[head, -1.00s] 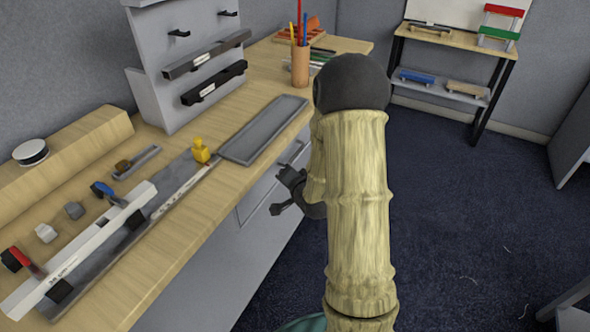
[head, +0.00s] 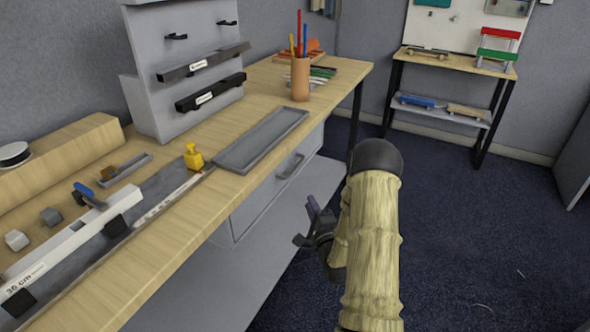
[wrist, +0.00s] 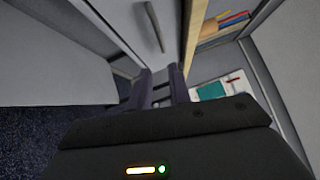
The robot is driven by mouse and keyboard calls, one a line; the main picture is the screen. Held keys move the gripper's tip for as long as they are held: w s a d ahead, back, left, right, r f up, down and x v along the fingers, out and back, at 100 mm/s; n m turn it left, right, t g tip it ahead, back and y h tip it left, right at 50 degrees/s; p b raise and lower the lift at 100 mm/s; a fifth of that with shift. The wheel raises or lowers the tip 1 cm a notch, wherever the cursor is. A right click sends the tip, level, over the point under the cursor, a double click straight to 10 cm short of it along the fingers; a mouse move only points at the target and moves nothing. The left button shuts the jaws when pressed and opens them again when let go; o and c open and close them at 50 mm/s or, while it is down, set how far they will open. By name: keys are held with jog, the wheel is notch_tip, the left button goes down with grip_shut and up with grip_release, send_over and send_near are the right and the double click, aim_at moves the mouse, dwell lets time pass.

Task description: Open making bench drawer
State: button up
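The making bench drawer (head: 262,205) is a grey front under the wooden bench top (head: 140,235). It looks closed, flush with the bench. Its grey bar handle (head: 291,166) sits high on the front; in the wrist view the handle (wrist: 153,27) shows above the fingers, apart from them. My gripper (head: 306,222) is in front of the drawer, to the right of and below the handle in the head view. In the wrist view my gripper (wrist: 160,75) has its two dark fingers apart with nothing between them.
A grey tray (head: 262,140), a pencil cup (head: 300,80) and a yellow piece (head: 194,157) stand on the bench. A grey lower shelf (head: 225,285) juts out below the drawer. A small shelf unit (head: 455,60) stands at the back. Dark floor is free to the right.

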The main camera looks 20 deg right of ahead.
aim_at(295, 166)
jog(key=w, duration=0.5)
jog(key=w+d+r, duration=0.1)
jog(key=w, duration=0.5)
jog(key=w+d+r, duration=0.1)
jog(key=w, duration=0.5)
jog(key=shift+d+r+b, duration=0.1)
jog(key=shift+r+b, duration=0.05)
jog(key=shift+b, duration=0.2)
jog(key=shift+s, duration=0.1)
grip_shut()
